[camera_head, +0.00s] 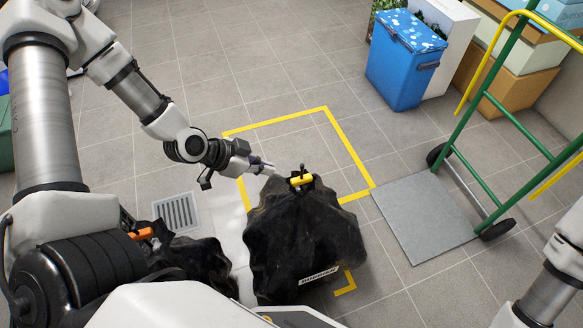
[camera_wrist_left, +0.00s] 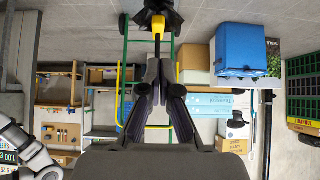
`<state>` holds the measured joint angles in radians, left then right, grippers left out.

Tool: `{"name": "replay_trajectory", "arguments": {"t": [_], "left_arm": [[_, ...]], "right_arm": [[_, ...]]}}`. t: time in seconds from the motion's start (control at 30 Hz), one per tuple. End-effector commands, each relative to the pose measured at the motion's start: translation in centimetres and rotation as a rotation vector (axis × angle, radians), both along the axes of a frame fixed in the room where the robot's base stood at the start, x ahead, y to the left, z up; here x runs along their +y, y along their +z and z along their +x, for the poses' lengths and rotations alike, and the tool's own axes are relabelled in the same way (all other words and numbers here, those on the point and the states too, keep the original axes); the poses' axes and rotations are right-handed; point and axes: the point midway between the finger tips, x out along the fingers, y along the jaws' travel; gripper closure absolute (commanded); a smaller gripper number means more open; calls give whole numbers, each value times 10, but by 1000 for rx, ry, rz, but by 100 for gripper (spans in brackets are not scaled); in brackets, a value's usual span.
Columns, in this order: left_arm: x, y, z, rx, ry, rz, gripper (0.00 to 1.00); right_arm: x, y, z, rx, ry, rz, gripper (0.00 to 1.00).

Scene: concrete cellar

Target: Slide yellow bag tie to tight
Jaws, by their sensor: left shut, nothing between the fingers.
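A black bag (camera_head: 308,245) stands on the tiled floor in the middle of the head view. The yellow bag tie (camera_head: 301,180) sits around its gathered neck, with a short dark tuft of bag above it. My left gripper (camera_head: 270,168) comes in from the left and is shut and empty, its fingertips just left of the yellow tie. In the left wrist view my left gripper (camera_wrist_left: 160,70) points at the yellow tie (camera_wrist_left: 158,28), which shows past the fingertips. I cannot tell whether they touch. My right gripper is out of view.
A second black bag (camera_head: 200,264) with an orange tie (camera_head: 142,233) is at left, partly behind my arm. Yellow floor lines (camera_head: 348,148) run behind the main bag. A blue bin (camera_head: 402,65) and a green hand truck (camera_head: 515,120) stand at right.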

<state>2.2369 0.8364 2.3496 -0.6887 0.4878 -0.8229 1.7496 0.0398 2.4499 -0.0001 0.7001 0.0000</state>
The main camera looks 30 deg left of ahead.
Motion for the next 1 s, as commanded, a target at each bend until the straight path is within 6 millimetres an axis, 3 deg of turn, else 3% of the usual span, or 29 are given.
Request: {"name": "replay_trajectory", "arguments": {"t": [0.07, 0.3, 0.5, 0.87, 1.0], "left_arm": [[-7, -21, 6, 0, -8, 6, 100], [-30, -52, 32, 0, -8, 4, 100], [-41, -64, 45, 0, -4, 1, 100], [-42, -65, 46, 0, -2, -1, 100], [-42, -82, 46, 0, -2, -1, 100]], "right_arm": [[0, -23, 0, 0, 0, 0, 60], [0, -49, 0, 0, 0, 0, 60], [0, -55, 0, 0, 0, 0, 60], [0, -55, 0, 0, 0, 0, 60], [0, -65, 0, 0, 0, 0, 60]]}}
